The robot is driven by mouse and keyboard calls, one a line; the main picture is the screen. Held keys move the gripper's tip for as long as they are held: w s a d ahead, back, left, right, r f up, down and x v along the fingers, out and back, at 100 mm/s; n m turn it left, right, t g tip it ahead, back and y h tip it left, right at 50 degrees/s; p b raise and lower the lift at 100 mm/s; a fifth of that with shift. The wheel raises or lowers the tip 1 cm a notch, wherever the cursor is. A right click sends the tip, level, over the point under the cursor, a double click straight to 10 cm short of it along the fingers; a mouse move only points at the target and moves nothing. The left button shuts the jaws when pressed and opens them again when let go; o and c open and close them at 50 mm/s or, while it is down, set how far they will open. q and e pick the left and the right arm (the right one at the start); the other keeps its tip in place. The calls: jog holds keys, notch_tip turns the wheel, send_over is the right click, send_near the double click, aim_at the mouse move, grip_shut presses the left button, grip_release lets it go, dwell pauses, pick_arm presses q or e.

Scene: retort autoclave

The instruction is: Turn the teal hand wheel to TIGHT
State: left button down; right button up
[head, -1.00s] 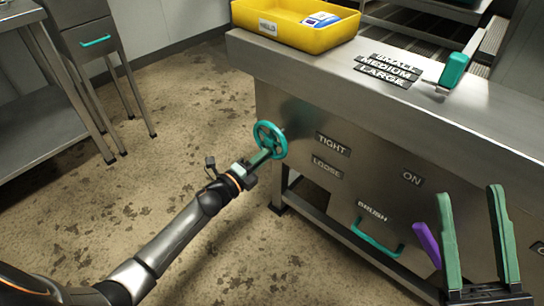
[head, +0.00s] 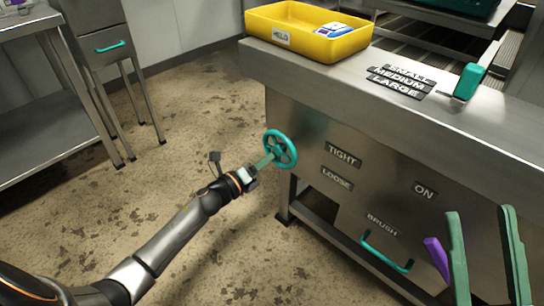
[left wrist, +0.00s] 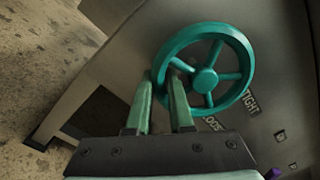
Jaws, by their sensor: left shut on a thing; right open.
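The teal hand wheel (head: 281,149) is on the left part of the steel front panel, left of the TIGHT label (head: 342,155) and the LOOSE label (head: 336,179). In the left wrist view the spoked wheel (left wrist: 205,80) is large and faces me. My left gripper (left wrist: 160,80) is shut on the left side of its rim, with one green finger on each side. In the head view this gripper (head: 268,160) reaches the wheel from the left. My right gripper (head: 480,211) is open and empty at the lower right, in front of the panel.
A yellow bin (head: 308,52) stands on the counter (head: 400,110), with SMALL, MEDIUM and LARGE plates (head: 398,80) and a teal handle (head: 468,80) farther right. A teal BRUSH drawer handle (head: 385,255) and a purple item (head: 437,257) are near my right gripper.

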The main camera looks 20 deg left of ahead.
pick_arm(q)
jog(key=shift+a, duration=0.1)
jog(key=c, duration=1.1)
grip_release()
jog(key=shift+p+v, duration=1.5)
jog(key=shift+v, duration=4.75)
